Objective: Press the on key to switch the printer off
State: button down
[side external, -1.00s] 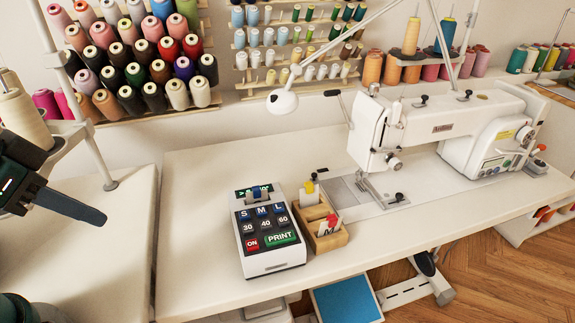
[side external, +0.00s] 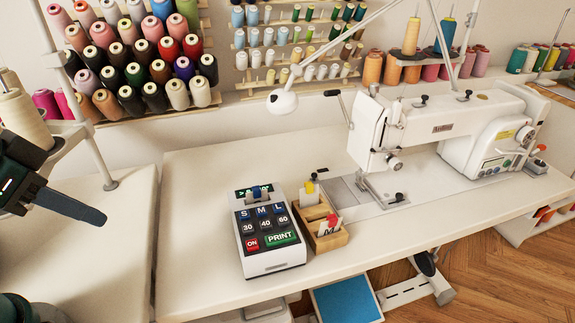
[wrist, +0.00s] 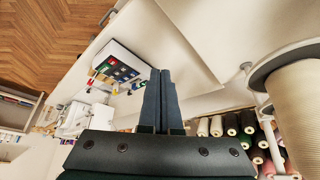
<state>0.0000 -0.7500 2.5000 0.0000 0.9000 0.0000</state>
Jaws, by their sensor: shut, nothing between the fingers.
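The printer (side external: 270,262) is a white box on the sewing table. Its sloped face has a red ON key (side external: 252,244) at the lower left, a green PRINT key (side external: 281,237), and dark keys for sizes and numbers. A small display (side external: 254,190) at its top shows green marks. My gripper (side external: 103,218) is shut and empty at the left in the side view, well apart from the printer. In the wrist view my shut fingers (wrist: 162,75) point up the picture, and the printer (wrist: 121,60) lies to their left. The ON key is too small there to read.
A wooden tray (side external: 335,240) with tags stands against the printer's right side. A white sewing machine (side external: 440,130) stands further right, with a lamp (side external: 282,101) behind the printer. A large cone of thread (side external: 22,115) is near my arm. The tabletop left of the printer is clear.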

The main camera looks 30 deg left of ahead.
dwell(0.7)
jog(key=w+a+r+m+t+y, duration=0.2)
jog(key=w+a+m, duration=0.15)
jog(key=m, duration=0.25)
jog(key=m+t+h, duration=0.2)
jog(key=m+h, duration=0.1)
jog(key=m, duration=1.9)
send_over(249, 253)
notch_tip(249, 253, down, 5)
jog(key=shift+r, duration=0.2)
jog(key=shift+y, duration=0.3)
jog(key=shift+f, duration=4.4)
jog(key=shift+f, duration=0.1)
